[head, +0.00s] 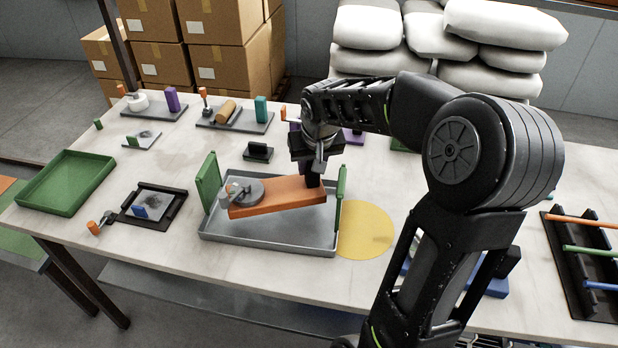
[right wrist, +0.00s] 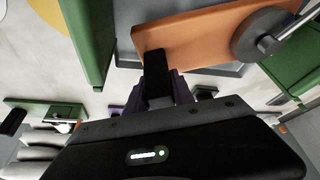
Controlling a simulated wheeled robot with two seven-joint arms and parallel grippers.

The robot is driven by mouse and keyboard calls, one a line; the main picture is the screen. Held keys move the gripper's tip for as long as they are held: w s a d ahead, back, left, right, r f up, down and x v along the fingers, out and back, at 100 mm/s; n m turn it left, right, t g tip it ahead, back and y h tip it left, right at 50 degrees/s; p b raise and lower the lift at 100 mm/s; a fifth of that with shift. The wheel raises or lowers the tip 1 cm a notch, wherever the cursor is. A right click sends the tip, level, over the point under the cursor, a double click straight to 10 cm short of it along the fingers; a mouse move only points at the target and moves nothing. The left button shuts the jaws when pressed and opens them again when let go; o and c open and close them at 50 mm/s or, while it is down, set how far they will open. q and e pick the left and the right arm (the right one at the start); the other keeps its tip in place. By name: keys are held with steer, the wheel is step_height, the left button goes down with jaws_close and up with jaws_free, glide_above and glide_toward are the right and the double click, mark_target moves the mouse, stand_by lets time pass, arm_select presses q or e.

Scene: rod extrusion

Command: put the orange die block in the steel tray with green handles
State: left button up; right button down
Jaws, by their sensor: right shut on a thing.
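The orange die block (head: 285,198) is a long slab with a grey disc and metal handle (head: 241,191) at its left end. It lies in or just above the steel tray (head: 270,236), within its walls; I cannot tell whether it touches the floor. The tray has green upright handles at left (head: 208,182) and right (head: 341,184). My right gripper (head: 314,180) is shut on the block's right end, near the right handle. The right wrist view shows a dark finger (right wrist: 157,82) against the block (right wrist: 205,32). My left gripper is not in view.
A yellow disc (head: 366,230) lies right of the tray. A green tray (head: 66,182) and a black frame with a grey plate (head: 153,204) are at left. Fixtures with coloured blocks (head: 234,115) stand behind. A black rack with coloured rods (head: 584,262) is at far right.

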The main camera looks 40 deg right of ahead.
steer(key=shift+f, duration=1.8)
steer(key=shift+f, duration=0.2)
steer(key=c, duration=1.1)
jaws_free()
steer(key=shift+r, duration=0.15)
steer(key=shift+r, duration=0.15)
steer(key=v, duration=1.2)
steer(key=shift+a, duration=0.1)
